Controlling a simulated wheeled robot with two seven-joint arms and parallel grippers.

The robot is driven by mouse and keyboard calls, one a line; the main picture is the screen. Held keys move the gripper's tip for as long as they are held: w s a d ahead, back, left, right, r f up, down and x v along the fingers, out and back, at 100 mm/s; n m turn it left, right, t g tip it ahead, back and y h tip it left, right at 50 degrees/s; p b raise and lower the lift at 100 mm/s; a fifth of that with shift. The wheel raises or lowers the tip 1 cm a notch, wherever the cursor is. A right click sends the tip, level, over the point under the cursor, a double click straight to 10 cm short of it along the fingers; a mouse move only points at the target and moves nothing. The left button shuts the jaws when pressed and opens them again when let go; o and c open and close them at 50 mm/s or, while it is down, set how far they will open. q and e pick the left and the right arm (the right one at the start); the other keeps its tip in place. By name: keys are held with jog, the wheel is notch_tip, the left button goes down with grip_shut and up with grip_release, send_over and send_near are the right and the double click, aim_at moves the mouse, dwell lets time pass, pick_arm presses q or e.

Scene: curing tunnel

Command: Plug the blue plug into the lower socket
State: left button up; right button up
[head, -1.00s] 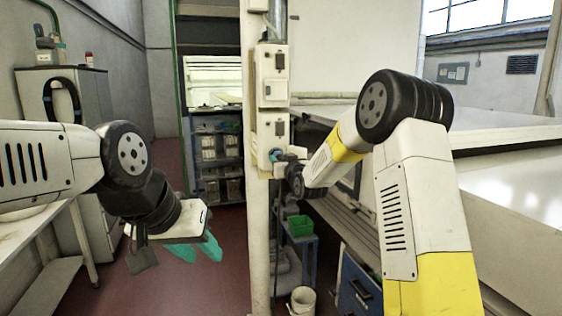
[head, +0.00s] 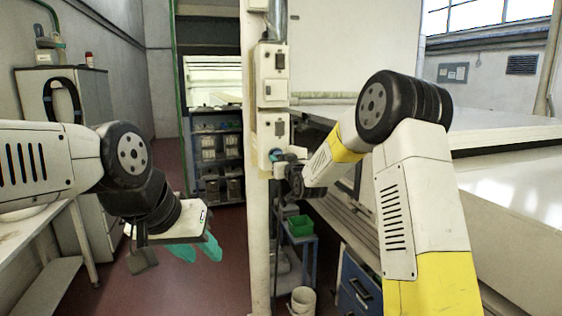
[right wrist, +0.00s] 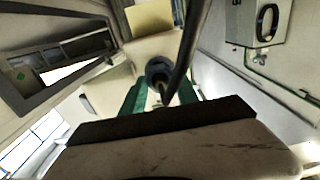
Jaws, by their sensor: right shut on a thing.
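The cream lower socket box (head: 271,130) is mounted on the post, below a similar upper box (head: 272,78). The small blue plug (head: 275,154) is at the bottom of the lower box, partly hidden by my right gripper (head: 282,164). In the right wrist view, the green fingers of my right gripper (right wrist: 160,95) are shut on the plug (right wrist: 158,69), which looks dark and round, with a black cable passing in front. The plug is against or very near the box; I cannot tell how deep it sits.
The post (head: 259,230) stands upright in the middle. A cabinet (head: 75,95) and bench (head: 30,235) are at the left. A green bin (head: 300,226) and white bucket (head: 302,300) are below right of the post. Large pale panels (head: 510,135) fill the right.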

jog(key=shift+w+a, duration=0.1)
jog(key=shift+w, duration=0.25)
jog(key=o, duration=1.3)
jog(key=shift+o, duration=0.2)
jog(key=v, duration=0.8)
jog(key=s+d+r+m+g+h, duration=0.1)
jog(key=s+d+g, duration=0.25)
jog(key=s, duration=0.45)
jog(key=s+d+r+m+g+h, duration=0.1)
jog(key=s+d+r+g+h, duration=0.1)
jog(key=s+d, duration=0.45)
jog(key=s+d+f+g, duration=0.1)
jog(key=s+f+g, duration=0.1)
jog(key=s, duration=1.1)
jog(key=s+d+f+m+g, duration=0.1)
jog(key=s+f+g, duration=0.2)
jog(key=s, duration=1)
jog(key=shift+f, duration=0.3)
